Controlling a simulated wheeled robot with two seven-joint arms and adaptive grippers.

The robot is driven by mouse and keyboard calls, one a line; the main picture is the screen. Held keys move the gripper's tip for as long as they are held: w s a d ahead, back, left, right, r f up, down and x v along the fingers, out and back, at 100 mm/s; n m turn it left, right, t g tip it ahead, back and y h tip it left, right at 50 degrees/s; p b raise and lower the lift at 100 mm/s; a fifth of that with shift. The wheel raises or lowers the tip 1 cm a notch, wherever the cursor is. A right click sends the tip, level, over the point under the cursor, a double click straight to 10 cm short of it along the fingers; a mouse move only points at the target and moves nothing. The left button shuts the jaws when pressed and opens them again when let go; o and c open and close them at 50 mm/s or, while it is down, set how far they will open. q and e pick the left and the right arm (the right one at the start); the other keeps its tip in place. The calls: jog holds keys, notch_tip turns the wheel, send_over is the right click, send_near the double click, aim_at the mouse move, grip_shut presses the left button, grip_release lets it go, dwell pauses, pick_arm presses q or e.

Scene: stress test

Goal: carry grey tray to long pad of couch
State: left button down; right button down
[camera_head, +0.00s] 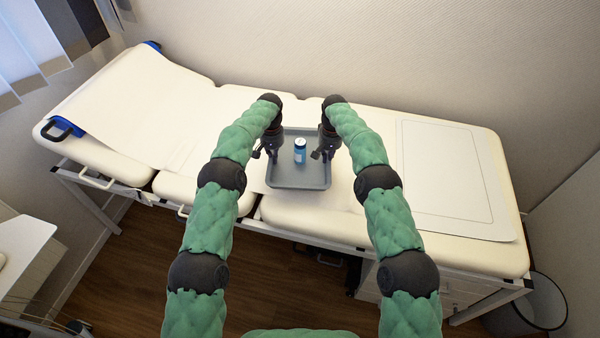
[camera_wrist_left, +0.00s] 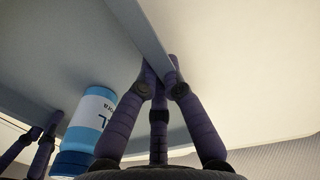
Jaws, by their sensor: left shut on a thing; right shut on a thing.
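The grey tray (camera_head: 298,179) is over the middle of the white couch (camera_head: 240,110) in the head view. I cannot tell whether it touches the couch. My left gripper (camera_head: 264,152) is shut on the tray's left rim, and my right gripper (camera_head: 324,153) is shut on its right rim. In the left wrist view the fingers of my left gripper (camera_wrist_left: 165,75) close around the tray's rim (camera_wrist_left: 145,35). A blue bottle with a white label (camera_head: 300,151) stands upright in the tray between the grippers; it also shows in the left wrist view (camera_wrist_left: 92,125).
A flat pad with a rectangular outline (camera_head: 447,170) covers the couch's right part and is bare. A white paper sheet (camera_head: 150,100) covers the raised left end. A waste bin (camera_head: 545,303) stands at the lower right, and a white desk (camera_head: 22,245) at the left.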

pick_arm(q)
jog(key=shift+f, duration=0.1)
pick_arm(e)
jog(key=shift+f, duration=0.1)
